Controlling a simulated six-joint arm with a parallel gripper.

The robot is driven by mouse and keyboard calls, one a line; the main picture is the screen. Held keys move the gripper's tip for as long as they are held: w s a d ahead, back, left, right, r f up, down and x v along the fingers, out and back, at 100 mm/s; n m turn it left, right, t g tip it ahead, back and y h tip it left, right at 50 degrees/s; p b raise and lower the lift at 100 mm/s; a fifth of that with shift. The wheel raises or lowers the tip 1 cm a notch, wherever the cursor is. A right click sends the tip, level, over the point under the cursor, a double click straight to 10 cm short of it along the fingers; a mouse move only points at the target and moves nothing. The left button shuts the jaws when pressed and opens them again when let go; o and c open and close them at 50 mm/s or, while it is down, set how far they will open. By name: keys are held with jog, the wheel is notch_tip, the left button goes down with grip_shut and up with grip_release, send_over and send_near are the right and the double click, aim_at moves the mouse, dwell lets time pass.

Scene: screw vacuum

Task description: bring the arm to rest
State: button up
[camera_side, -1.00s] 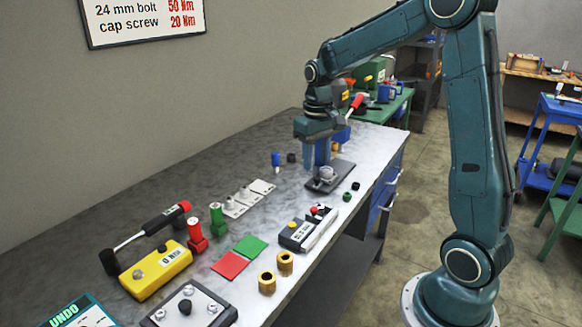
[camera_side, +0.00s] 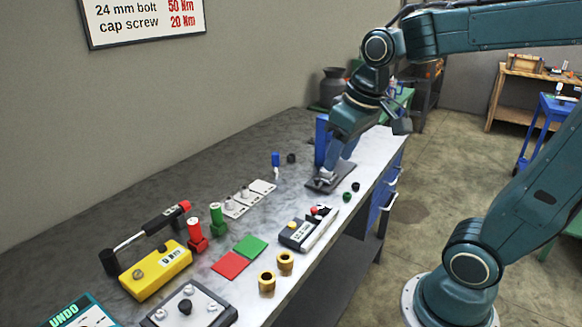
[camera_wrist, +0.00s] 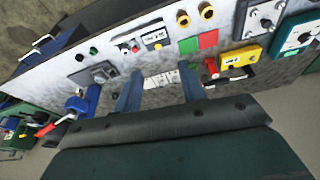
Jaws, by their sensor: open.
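My gripper (camera_side: 326,166) is over the far right part of the workbench (camera_side: 120,225), tilted, with its blue fingers pointing down. In the side view the fingers overlap the dark plate (camera_side: 343,178) with a silver fitting; I cannot tell whether they touch it. In the wrist view the gripper (camera_wrist: 162,70) has its two fingers well apart, with nothing held between them. White plates (camera_wrist: 161,80) show in the gap, on the bench beyond. The dark plate with its fitting (camera_wrist: 97,75) shows left of the fingers there.
A small grey-and-white box (camera_side: 308,230) is near the front edge. The space above the near bench is clear.

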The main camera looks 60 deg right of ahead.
jog(key=s+a+n+t, duration=0.1)
jog(key=s+a, duration=0.3)
jog(key=s, duration=0.4)
jog(key=shift+s+f+t+y, duration=0.15)
jog(key=shift+t+y, duration=0.15)
jog(key=shift+t, duration=0.3)
